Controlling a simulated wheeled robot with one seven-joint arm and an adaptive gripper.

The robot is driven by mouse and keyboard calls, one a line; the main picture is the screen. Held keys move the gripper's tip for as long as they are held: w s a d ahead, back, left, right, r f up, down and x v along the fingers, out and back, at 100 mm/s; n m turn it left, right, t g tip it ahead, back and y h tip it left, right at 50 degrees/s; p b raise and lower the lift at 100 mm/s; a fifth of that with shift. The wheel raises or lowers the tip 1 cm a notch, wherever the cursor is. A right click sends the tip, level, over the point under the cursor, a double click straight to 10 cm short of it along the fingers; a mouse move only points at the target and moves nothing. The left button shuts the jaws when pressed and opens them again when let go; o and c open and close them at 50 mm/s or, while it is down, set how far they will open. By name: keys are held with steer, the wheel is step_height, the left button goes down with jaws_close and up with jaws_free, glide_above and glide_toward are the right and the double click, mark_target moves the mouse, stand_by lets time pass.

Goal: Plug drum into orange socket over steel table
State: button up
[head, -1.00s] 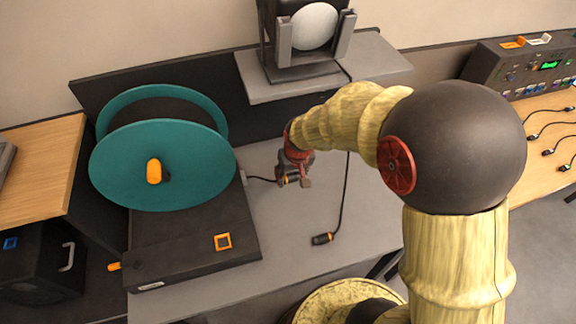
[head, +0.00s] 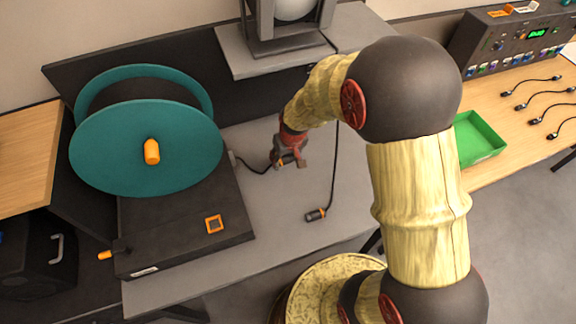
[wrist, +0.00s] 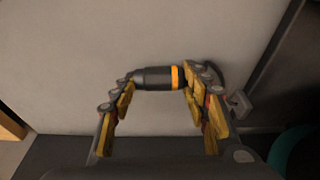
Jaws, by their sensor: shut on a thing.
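My gripper (head: 291,160) is over the grey steel table (head: 262,215), to the right of the teal drum (head: 115,150). In the wrist view my gripper (wrist: 160,90) is shut on a black plug with an orange ring (wrist: 156,77), which lies crosswise between the fingers. A black cable runs from the drum's base to this plug. An orange-framed socket (head: 214,224) sits on top of the drum's black base.
A grey shelf with a lamp (head: 275,60) stands behind the steel table. At the right, a wooden table (head: 520,135) holds a control desk (head: 510,40), a green tray (head: 478,140) and several short cables. A black speaker-like box (head: 40,260) stands at lower left. The steel table's front is mostly clear.

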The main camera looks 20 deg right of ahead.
steer(key=w, duration=0.1)
steer(key=w+n, duration=0.2)
steer(key=w, duration=0.1)
steer(key=shift+f+y, duration=0.3)
steer(key=shift+f, duration=0.1)
steer(key=w+n, duration=0.1)
steer(key=w+r+n, duration=0.1)
steer(key=shift+w+a+r+y, duration=0.2)
steer(key=shift+w+a+y, duration=0.1)
steer(key=shift+a, duration=0.1)
steer(key=shift+a+r+n+g, duration=0.1)
steer(key=shift+a+n+g, duration=0.15)
steer(key=shift+n, duration=0.75)
steer(key=shift+f+b, duration=1.4)
steer(key=shift+f, duration=0.95)
steer(key=o, duration=1.2)
steer(key=shift+r, duration=0.1)
